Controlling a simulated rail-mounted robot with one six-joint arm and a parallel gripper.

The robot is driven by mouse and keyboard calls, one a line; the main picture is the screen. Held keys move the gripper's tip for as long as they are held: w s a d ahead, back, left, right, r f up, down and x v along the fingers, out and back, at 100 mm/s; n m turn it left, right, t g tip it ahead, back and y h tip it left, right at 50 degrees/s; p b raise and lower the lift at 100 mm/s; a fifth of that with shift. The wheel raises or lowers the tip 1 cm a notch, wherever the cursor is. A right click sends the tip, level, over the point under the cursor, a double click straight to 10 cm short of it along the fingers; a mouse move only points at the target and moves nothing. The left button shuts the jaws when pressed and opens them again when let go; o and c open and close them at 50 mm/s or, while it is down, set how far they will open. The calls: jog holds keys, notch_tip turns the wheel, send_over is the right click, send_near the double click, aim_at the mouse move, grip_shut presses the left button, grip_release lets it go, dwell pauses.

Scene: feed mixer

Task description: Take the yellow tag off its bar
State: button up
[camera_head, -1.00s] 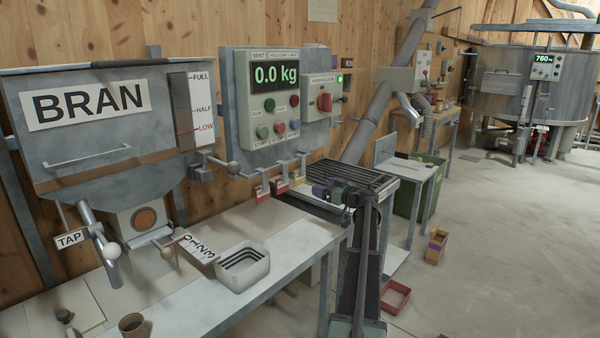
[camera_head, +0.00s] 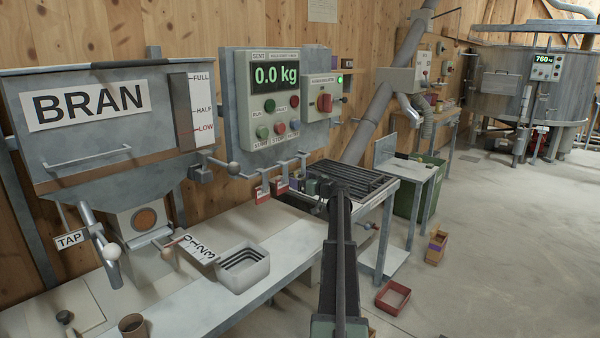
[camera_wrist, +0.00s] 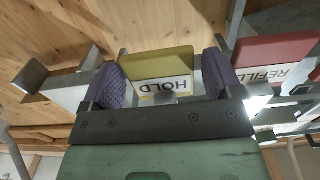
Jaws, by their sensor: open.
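The yellow tag (camera_wrist: 158,66), with a white label reading HOLD, shows upside down in the wrist view. It stands between the two purple finger pads of my gripper (camera_wrist: 164,82). The pads are spread on either side of it, with a small gap visible at least on the right. In the head view my gripper (camera_head: 310,187) is at the row of tags below the control panel, and the yellow tag is hidden behind it. The bar that carries the tag is mostly hidden in the wrist view.
A red tag (camera_wrist: 275,50) reading REFILL hangs close to the right pad in the wrist view. Two red tags, one here (camera_head: 262,192), hang left of my gripper in the head view. The control panel (camera_head: 280,98) is just above. A dark slatted rack (camera_head: 350,178) lies to the right.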

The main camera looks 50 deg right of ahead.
jog(key=c, duration=0.7)
jog(key=shift+r+p, duration=1.25)
jog(key=shift+s, duration=0.1)
jog(key=shift+s+a, duration=0.1)
jog(key=shift+s, duration=2.35)
jog(key=shift+s, duration=0.1)
jog(key=shift+s+a, duration=0.1)
jog(key=shift+s, duration=2.8)
